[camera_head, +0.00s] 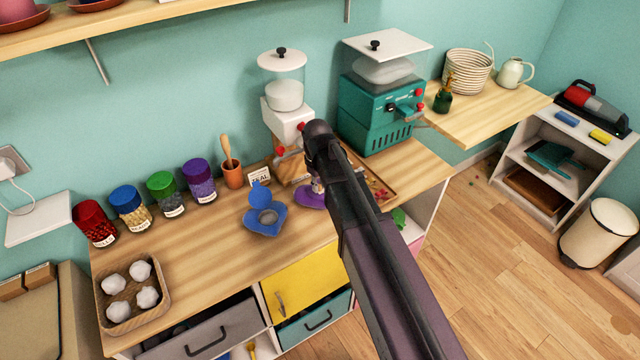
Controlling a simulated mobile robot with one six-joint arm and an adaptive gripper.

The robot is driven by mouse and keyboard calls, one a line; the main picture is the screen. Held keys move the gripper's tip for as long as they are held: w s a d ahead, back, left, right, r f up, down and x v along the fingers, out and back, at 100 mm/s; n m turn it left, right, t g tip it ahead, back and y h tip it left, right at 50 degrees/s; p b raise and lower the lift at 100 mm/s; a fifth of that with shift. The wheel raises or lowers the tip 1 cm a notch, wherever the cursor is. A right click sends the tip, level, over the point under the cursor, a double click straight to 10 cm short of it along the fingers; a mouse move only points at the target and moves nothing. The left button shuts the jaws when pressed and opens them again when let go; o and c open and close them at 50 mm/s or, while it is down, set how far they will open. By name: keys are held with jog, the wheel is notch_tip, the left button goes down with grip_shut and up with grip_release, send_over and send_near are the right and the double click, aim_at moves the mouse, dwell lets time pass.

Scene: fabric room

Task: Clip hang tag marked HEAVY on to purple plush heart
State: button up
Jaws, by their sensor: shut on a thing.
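I cannot tell if the gripper touches the purple shape. No tag marked HEAVY can be read.
A white dispenser (287,122) and a teal machine (377,112) stand behind. Several lidded jars (161,187) line the wall. A basket (158,305) of white balls is front left. The worktop between is clear.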

jog(key=o, duration=0.8)
jog(key=shift+r, duration=0.1)
jog(key=shift+r+p, duration=4.4)
jog(key=shift+p, duration=0.1)
jog(key=s+d+m, duration=0.3)
jog(key=s+d, duration=0.1)
jog(key=d, duration=0.2)
jog(key=s+d+m, duration=0.3)
jog(key=s+d, duration=0.2)
jog(key=d, duration=0.2)
jog(key=s+d+m, duration=0.2)
jog(key=s+d, duration=0.2)
jog(key=d, duration=0.2)
jog(key=shift+s+d+m, duration=0.15)
jog(key=shift+d+m, duration=0.25)
